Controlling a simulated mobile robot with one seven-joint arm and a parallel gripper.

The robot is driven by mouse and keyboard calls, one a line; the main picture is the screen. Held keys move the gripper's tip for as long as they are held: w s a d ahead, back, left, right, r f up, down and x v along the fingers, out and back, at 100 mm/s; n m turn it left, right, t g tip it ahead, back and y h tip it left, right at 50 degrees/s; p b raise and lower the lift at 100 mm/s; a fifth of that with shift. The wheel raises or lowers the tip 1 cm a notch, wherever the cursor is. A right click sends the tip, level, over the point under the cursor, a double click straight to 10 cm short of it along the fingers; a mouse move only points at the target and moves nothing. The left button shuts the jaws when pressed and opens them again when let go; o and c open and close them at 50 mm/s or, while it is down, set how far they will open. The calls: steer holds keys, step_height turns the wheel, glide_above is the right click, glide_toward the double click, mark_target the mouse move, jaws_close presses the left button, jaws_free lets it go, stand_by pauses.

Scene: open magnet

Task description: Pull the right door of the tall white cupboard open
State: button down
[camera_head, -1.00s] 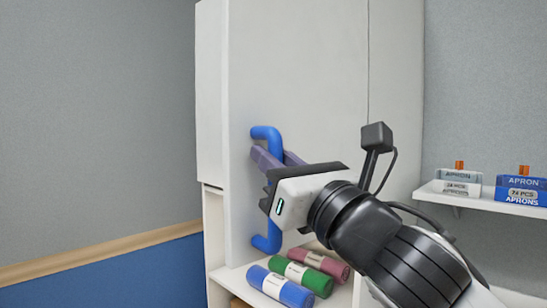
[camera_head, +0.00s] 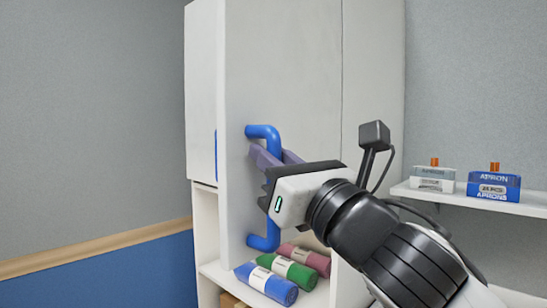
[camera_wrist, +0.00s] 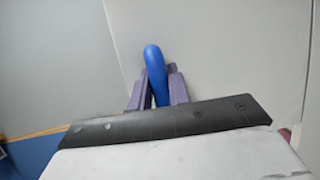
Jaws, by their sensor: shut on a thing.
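The tall white cupboard (camera_head: 375,90) stands in the middle of the head view. Its right door (camera_head: 290,80) carries a blue bar handle (camera_head: 263,131) near the left edge. My gripper (camera_head: 274,158) is shut around the upright part of this handle, with a purple-grey finger on each side. The wrist view shows the handle (camera_wrist: 155,70) between the fingers (camera_wrist: 157,92). The door appears ajar, its left edge standing out in front of the left door (camera_head: 200,95). My gripper hides part of the handle's lower half.
The left side, before the grey wall (camera_head: 90,110), looks clear.

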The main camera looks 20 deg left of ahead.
steer(key=c, duration=1.3)
jaws_free()
steer(key=shift+d, duration=0.1)
steer(key=b+v, duration=0.4)
steer(key=v, duration=0.9)
steer(key=shift+s+d, duration=0.25)
steer(key=shift+s, duration=0.05)
